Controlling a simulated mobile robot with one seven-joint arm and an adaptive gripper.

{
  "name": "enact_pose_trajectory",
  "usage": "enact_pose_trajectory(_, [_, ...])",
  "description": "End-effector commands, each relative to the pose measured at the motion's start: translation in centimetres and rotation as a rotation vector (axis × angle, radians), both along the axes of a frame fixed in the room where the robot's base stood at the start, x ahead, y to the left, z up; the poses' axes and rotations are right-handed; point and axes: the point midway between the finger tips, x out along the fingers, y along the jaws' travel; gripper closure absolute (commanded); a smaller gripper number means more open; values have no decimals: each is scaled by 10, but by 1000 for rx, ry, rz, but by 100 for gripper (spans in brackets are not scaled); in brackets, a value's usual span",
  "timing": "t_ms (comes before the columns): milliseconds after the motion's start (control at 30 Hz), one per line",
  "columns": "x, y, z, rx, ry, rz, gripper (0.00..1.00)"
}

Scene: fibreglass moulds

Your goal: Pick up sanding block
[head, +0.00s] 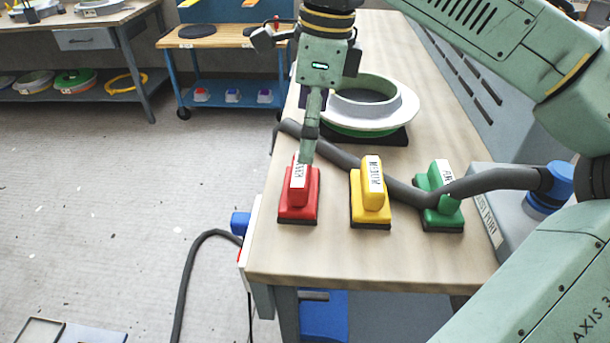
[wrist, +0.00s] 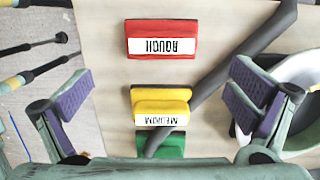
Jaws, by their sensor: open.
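Three sanding blocks stand in a row on the workbench (head: 335,250). The red block (head: 298,205), labelled ROUGH, is at the left, the yellow block (head: 370,205), labelled MEDIUM, is in the middle, and the green block (head: 441,218) is at the right, crossed by a hose. My gripper (head: 308,158) is at the red block's far side in the head view, its finger overlapping the label.
A grey hose (head: 400,190) runs across the bench behind red and yellow and over the green block. A round mould (head: 400,105) sits behind it. A blue cart (head: 230,65) stands beyond. Bench front is clear.

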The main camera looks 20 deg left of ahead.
Motion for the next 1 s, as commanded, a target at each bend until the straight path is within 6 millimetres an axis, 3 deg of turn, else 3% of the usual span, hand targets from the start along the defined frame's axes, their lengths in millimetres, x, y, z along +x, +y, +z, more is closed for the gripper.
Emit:
enact_pose_trajectory(100, [-1, 2, -19, -1, 1, 0, 0])
enact_pose_trajectory(367, [-1, 6, -41, 0, 0, 1, 0])
enact_pose_trajectory(633, [-1, 14, -78, -1, 0, 2, 0])
enact_pose_trajectory(1000, [-1, 15, -87, 1, -1, 1, 3])
